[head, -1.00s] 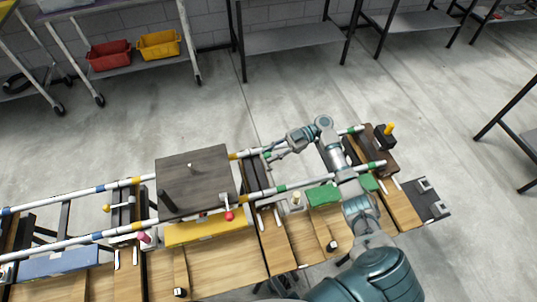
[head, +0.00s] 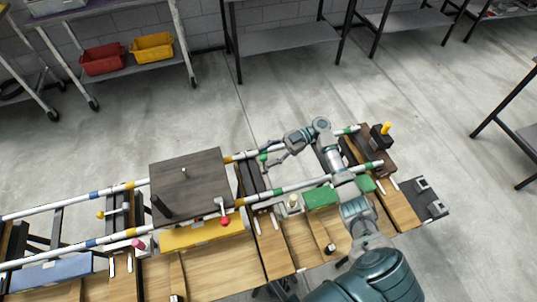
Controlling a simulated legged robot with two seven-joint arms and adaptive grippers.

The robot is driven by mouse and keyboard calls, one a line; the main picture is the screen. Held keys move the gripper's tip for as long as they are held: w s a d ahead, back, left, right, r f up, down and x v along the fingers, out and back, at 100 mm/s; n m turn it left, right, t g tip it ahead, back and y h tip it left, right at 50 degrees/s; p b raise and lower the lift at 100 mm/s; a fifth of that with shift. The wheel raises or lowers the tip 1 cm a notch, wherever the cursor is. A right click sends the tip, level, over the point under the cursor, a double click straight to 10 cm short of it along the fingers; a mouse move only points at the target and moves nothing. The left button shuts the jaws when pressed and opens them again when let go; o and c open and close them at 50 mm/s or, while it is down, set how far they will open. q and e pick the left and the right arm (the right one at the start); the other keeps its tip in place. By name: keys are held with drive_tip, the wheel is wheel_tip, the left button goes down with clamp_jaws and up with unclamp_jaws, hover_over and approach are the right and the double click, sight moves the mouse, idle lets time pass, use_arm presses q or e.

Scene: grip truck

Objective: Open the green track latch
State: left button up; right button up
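The track is two white rails (head: 300,185) with coloured bands, running across wooden supports. A small green latch handle (head: 263,157) shows by the far rail, just right of the dark plate. My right gripper (head: 267,155) reaches in from the right over the far rail. Its two fingers look spread apart, with the green handle at or between their tips; I cannot tell whether they touch it. My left gripper is not in view.
A dark plate (head: 190,182) rides on the rails, with a red-knobbed lever (head: 225,221) at its near side. A yellow-knobbed latch (head: 100,215) and a pink knob (head: 138,244) are farther left. A yellow-topped post (head: 386,129) stands at the right end.

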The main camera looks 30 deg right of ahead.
drive_tip(key=d+r, duration=0.1)
drive_tip(key=d, duration=1.1)
drive_tip(key=shift+s, duration=0.4)
